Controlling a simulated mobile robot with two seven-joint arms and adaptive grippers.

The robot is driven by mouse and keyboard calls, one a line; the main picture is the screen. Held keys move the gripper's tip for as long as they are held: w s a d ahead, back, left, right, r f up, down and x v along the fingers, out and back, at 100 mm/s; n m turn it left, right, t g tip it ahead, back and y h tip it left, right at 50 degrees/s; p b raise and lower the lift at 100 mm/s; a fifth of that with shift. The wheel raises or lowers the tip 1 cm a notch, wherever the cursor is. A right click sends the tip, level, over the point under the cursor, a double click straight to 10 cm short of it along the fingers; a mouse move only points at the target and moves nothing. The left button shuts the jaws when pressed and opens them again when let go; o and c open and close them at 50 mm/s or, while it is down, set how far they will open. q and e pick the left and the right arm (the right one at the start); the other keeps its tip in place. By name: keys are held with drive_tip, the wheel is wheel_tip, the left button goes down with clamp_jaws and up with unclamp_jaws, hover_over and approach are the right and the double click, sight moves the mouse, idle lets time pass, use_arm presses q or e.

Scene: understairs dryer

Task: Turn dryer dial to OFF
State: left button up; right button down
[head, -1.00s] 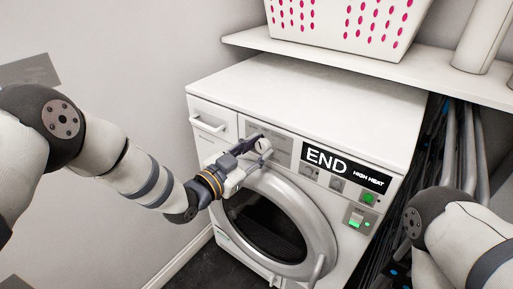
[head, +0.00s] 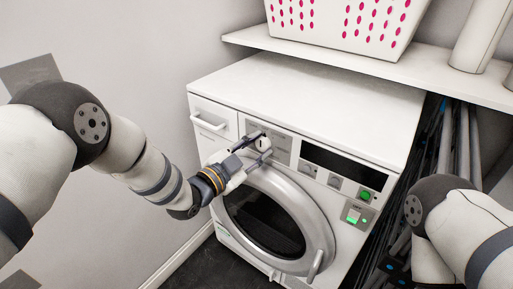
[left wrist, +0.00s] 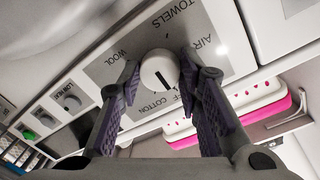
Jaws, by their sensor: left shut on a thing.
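The white dryer (head: 300,95) stands against the wall, its front panel facing me. Its round white dial (left wrist: 155,70) has a dark pointer line and sits on a grey plate printed TOWELS, AIR, WOOL and COTTON. The pointer aims toward letters ending in F, partly hidden by a finger. My left gripper (head: 261,146) is at the dial, with one finger on either side, shut on it; both fingers show in the left wrist view (left wrist: 160,66). The dryer display (head: 345,169) is dark and blank. My right gripper is out of view; only part of that arm shows.
Below the panel is the round dryer door (head: 318,225) with its handle. A green button (head: 364,196) and a green-lit switch (head: 352,215) are at the right of the panel. A shelf (head: 400,68) with a basket (head: 340,22) overhangs behind. Pipes run at right.

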use_arm(q)
drive_tip(key=o, duration=1.1)
drive_tip(key=shift+o, duration=0.2)
drive_tip(key=v, duration=1.2)
